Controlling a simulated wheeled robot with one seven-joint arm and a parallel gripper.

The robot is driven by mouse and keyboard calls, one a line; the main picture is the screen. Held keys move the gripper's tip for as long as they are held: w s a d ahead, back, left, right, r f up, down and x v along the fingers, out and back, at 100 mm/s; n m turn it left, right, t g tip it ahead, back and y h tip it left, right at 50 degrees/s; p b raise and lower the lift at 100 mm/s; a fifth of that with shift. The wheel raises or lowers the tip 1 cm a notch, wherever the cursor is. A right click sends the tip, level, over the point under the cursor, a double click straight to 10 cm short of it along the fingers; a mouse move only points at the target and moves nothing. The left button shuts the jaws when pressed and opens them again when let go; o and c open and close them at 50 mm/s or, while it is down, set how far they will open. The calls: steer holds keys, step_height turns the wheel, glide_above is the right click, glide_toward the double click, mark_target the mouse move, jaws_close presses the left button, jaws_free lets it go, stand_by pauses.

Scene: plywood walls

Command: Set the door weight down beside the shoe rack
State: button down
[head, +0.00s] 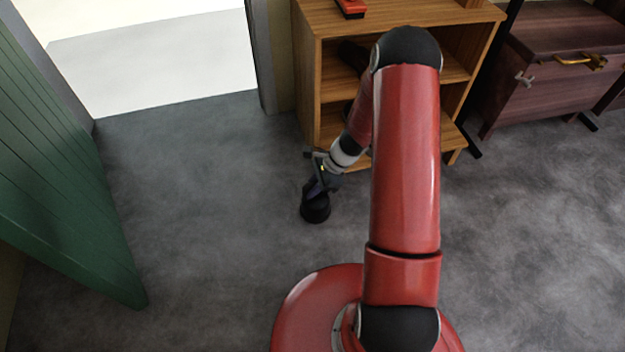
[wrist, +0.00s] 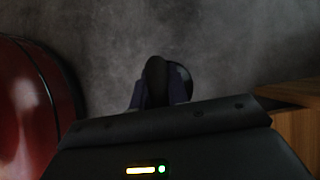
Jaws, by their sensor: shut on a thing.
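The door weight (head: 316,211) is a small dark, round-based thing low over or on the grey floor, just left of and in front of the shoe rack. I cannot tell whether its base touches the floor. My gripper (head: 317,189) is shut on its upper part. In the wrist view my gripper (wrist: 158,92) has its fingers on both sides of the dark top, and the weight's round base (wrist: 184,78) shows behind them. The shoe rack (head: 309,90) is an open wooden shelf unit; my arm hides much of its front. A wooden edge also shows in the wrist view (wrist: 290,95).
A green door (head: 60,170) stands open at the left, beside a bright doorway (head: 150,60). A red item (head: 351,8) lies on the rack's top. A dark wooden cabinet (head: 560,70) stands at the right. The floor (head: 200,200) between door and rack is clear.

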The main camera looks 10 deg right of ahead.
mark_target(316, 197)
steer(key=shift+w+f+b, duration=0.1)
steer(key=shift+f+b, duration=0.4)
steer(key=shift+f, duration=2)
steer(key=c, duration=1.4)
jaws_free()
steer(key=shift+f, duration=0.1)
steer(key=shift+o, duration=0.2)
